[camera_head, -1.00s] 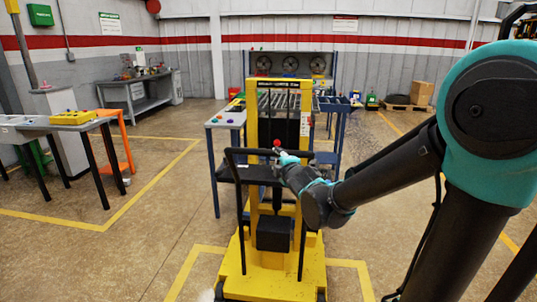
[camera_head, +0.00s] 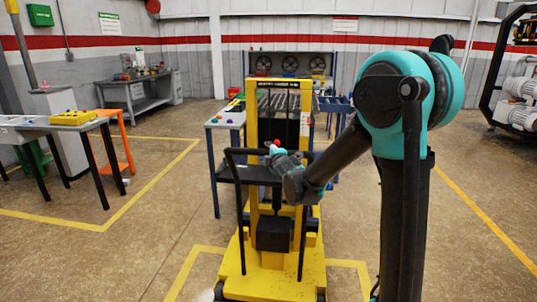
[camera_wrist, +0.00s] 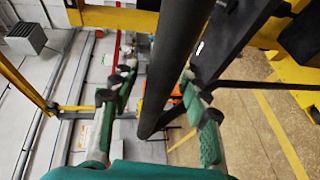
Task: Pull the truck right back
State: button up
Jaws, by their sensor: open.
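The truck is a yellow wheeled lift truck (camera_head: 268,270) with a tall yellow mast and a black tubular handle (camera_head: 232,151), standing in the middle of the head view. My gripper (camera_head: 274,150) is at the upper part of the truck, near the handle's top bar; its fingers are small and partly hidden there. In the wrist view my gripper (camera_wrist: 160,110) is open, with green-padded fingers to either side of a thick black bar (camera_wrist: 172,65). The bar runs lengthwise between the fingers, with visible gaps beside it. A small red knob (camera_head: 276,143) shows at the gripper.
A grey-topped table (camera_head: 226,118) and a roller conveyor (camera_head: 285,101) stand behind the truck. A table with a yellow box (camera_head: 73,118) is at left. Yellow lines mark the floor. Open floor lies left and right of the truck.

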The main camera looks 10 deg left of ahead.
grip_shut()
dwell(0.3)
jog(key=shift+s+f, duration=0.1)
jog(key=shift+s, duration=0.05)
